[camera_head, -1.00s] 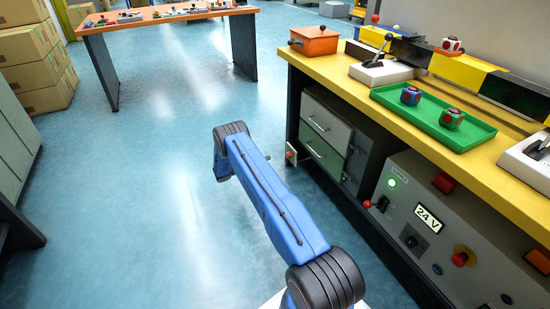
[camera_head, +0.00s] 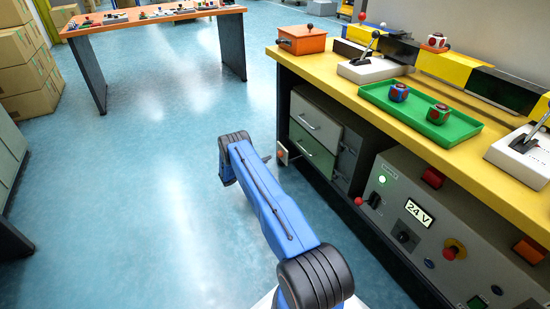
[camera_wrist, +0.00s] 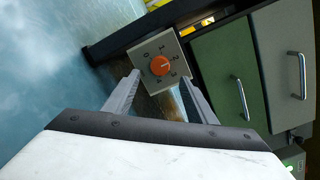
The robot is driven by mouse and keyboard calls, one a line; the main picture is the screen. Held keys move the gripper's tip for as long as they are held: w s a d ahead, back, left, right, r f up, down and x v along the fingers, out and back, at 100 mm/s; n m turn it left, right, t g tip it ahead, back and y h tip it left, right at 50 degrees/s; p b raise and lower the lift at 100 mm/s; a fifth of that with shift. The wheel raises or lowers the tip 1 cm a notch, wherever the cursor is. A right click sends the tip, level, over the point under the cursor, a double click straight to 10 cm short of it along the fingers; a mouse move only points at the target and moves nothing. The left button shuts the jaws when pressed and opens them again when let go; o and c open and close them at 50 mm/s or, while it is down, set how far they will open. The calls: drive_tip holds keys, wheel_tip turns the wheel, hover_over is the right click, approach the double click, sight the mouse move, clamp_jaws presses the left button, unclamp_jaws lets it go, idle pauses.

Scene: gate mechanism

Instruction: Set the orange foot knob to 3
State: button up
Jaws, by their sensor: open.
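The orange foot knob (camera_wrist: 160,66) sits on a pale square plate (camera_wrist: 158,58) with dark numbers around it, in the upper middle of the wrist view. Its pointer is too small to read surely. The plate appears tilted in that view. My gripper (camera_wrist: 158,82) is open and empty, with one finger to each side of the plate's lower part in the picture; the knob lies between and a little beyond the fingertips. In the head view the plate and knob (camera_head: 282,153) show small beside the bench's lower left side, and my blue arm reaches toward them.
A grey and a green drawer (camera_head: 312,150) with metal handles lie right of the knob. The yellow bench top (camera_head: 345,95) stands above, with a green tray (camera_head: 365,93). A control panel (camera_head: 400,215) is at lower right. The floor (camera_head: 150,180) to the left is clear.

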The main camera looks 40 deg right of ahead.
sight(278, 155)
drive_tip(key=d, duration=0.5)
drive_tip(key=s+d, duration=0.1)
drive_tip(key=d, duration=0.1)
drive_tip(key=shift+d, duration=0.35)
drive_tip(key=shift+c, duration=0.5)
drive_tip(key=c, duration=0.9)
